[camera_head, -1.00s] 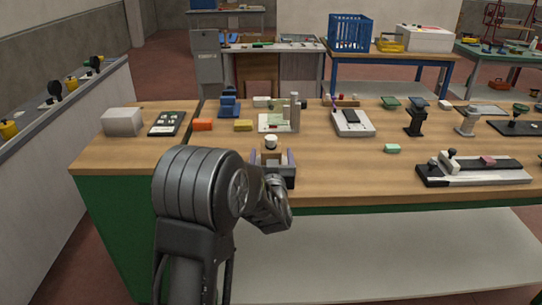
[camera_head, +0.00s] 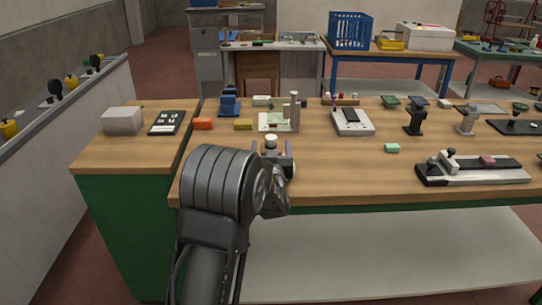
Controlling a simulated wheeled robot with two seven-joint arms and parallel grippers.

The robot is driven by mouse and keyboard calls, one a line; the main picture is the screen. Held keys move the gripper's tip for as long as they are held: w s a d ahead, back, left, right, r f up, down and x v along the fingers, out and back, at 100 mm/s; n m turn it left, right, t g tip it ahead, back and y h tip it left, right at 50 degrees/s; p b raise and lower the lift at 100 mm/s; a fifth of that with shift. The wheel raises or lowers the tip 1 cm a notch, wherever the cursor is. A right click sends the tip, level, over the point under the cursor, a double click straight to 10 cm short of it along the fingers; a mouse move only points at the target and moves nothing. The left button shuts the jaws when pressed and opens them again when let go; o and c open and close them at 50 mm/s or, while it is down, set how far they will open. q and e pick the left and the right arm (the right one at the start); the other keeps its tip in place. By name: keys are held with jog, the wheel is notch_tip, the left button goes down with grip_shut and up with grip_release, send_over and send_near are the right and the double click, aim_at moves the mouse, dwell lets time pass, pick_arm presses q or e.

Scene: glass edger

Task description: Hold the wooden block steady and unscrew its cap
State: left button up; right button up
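The white cap (camera_head: 271,141) shows upright near the front edge of the bench, on top of the wooden block. The block itself is mostly hidden behind my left gripper (camera_head: 271,149). That gripper's two fingers stand apart, one to the left and one to the right of the cap, with gaps visible at its sides. The fingers look open around the block's place; contact with the block cannot be seen. My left arm covers the bench edge in front. My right gripper is not in view.
The bench (camera_head: 340,175) is clear just right of my gripper.

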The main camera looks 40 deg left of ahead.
pick_arm(q)
jog(key=c, duration=1.6)
notch_tip(320, 180, up, 10)
jog(key=shift+r, duration=0.1)
jog(key=o, duration=1.1)
grip_shut()
